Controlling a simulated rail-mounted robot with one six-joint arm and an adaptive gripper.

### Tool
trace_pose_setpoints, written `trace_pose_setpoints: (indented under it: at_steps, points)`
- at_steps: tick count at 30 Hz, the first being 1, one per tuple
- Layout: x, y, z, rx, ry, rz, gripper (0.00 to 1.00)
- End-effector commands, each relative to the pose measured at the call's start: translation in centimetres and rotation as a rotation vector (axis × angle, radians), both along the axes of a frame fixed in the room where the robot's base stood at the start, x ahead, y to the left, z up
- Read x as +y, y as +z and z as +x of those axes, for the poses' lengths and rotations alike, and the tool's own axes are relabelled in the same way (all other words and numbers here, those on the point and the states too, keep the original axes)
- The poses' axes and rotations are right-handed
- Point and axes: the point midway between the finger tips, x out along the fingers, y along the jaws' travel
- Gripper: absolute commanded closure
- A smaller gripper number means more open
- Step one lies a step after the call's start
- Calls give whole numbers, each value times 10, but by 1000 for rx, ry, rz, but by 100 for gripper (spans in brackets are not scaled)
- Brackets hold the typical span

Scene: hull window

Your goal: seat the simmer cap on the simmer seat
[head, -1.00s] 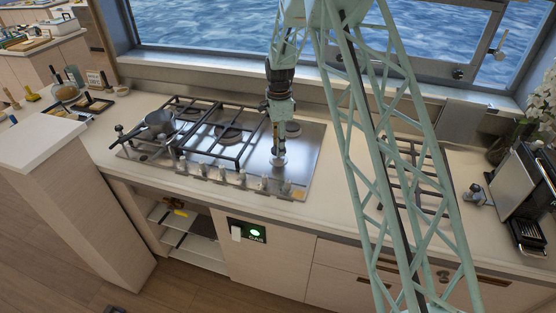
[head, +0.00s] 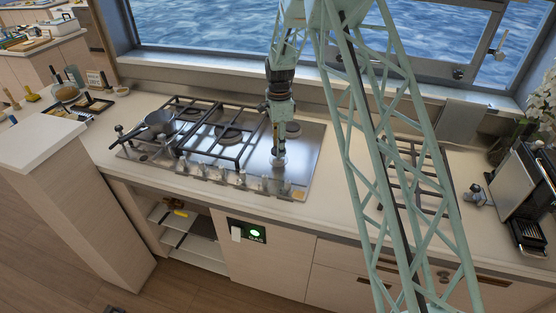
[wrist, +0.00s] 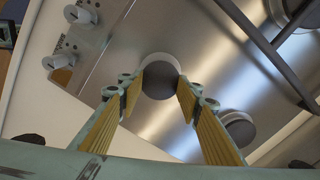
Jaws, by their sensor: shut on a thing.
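The simmer cap (wrist: 160,82) is a small dark round disc between my fingertips in the wrist view. My gripper (wrist: 160,88) has its yellow-padded fingers closed on the cap from both sides. In the head view my gripper (head: 279,148) points down at the front right of the steel hob, low over its surface. A pale round rim (wrist: 160,60) shows just beyond the cap in the wrist view; I cannot tell whether it is the simmer seat or part of the cap. Contact between cap and seat is hidden.
The steel hob (head: 306,160) has black pan grates (head: 240,150) left of my gripper and a row of knobs (head: 222,173) along its front. Another burner cap (head: 293,129) sits behind my gripper. A small pan (head: 159,122) stands at the left. A separate grate (head: 412,170) lies right.

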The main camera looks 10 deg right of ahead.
Motion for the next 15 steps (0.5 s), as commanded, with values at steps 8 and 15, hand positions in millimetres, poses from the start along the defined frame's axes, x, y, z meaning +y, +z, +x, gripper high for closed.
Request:
trace_pose_setpoints:
  at_steps: [8, 15]
  points:
    - [0, -3, 0, 0, 0, 0, 79]
    - [0, -5, 0, 0, 0, 0, 79]
